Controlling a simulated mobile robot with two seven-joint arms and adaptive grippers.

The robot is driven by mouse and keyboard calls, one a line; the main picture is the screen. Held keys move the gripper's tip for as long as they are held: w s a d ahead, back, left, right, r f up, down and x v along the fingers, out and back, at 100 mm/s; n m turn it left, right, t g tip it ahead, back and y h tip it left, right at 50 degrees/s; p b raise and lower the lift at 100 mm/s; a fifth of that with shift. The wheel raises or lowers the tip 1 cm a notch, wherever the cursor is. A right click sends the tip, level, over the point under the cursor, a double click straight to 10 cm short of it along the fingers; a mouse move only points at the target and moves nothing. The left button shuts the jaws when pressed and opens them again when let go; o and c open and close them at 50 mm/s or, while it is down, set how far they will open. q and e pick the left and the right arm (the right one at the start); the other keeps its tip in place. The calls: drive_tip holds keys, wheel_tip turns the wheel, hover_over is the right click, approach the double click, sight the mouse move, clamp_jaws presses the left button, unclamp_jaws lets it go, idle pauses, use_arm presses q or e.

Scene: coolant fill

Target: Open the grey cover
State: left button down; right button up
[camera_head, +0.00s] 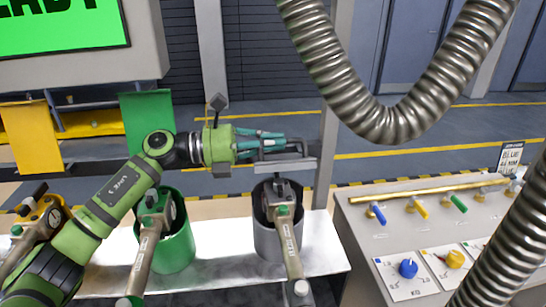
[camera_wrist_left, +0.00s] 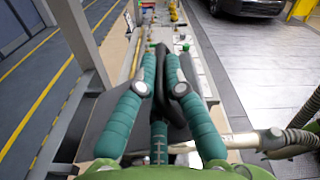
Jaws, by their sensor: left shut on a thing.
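The grey cover (camera_head: 284,167) is a flat plate seen nearly edge-on just above the grey holster (camera_head: 268,240). My left gripper (camera_head: 290,144) reaches in from the left, with its teal fingers shut at the cover's upper side; what they grip is partly hidden behind them. In the left wrist view the fingers (camera_wrist_left: 160,75) converge around a dark part, and a dark plate (camera_wrist_left: 98,125) shows to their left. The cover's exact tilt is hard to tell. My right gripper is not in view.
A green cover (camera_head: 146,112) and a yellow cover (camera_head: 32,140) stand upright to the left. Nozzles sit in the grey and green (camera_head: 172,250) holsters. A control panel (camera_head: 400,240) with coloured valves is at the right. Thick metal hoses (camera_head: 390,125) hang at upper right.

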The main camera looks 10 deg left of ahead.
use_arm(q)
drive_tip(key=shift+w+a+r+n, duration=0.2)
drive_tip(key=shift+w+r+n, duration=0.4)
drive_tip(key=shift+w+r, duration=0.1)
drive_tip(key=c, duration=1.6)
unclamp_jaws()
drive_tip(key=v, duration=1.2)
